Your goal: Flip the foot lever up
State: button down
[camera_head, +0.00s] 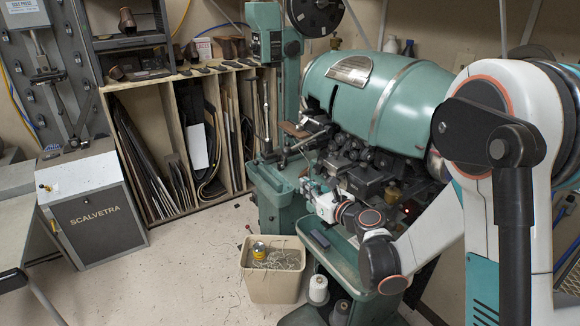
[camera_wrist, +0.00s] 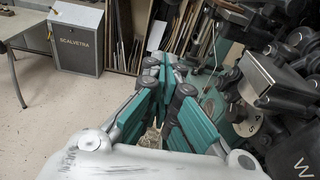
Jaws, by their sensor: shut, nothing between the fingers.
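The teal sole stitcher (camera_head: 375,100) stands in the middle of the head view, with dark mechanism under its rounded housing. A thin pale bar (camera_head: 308,141) sticks out at the left of this mechanism. I cannot tell whether it is the foot lever. My gripper (camera_head: 304,184) is low in front of the machine, left of the dark mechanism, and small in this view. In the wrist view my gripper (camera_wrist: 163,72) has teal fingers that meet at their tips, with nothing seen between them. Metal machine parts (camera_wrist: 270,85) stand close on its right.
White thread spools (camera_head: 318,290) stand at the machine's base. A wooden rack (camera_head: 175,100) is behind. A grey SCALVETRA cabinet (camera_head: 95,210) is at left, with open floor between.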

jog(key=w+a+r+b, duration=0.1)
jog(key=w+a+r, duration=0.1)
jog(key=w+a, duration=0.3)
jog(key=shift+w+r, duration=0.25)
jog(key=shift+w, duration=1)
jog(key=shift+a+r, duration=0.1)
jog(key=shift+r, duration=0.05)
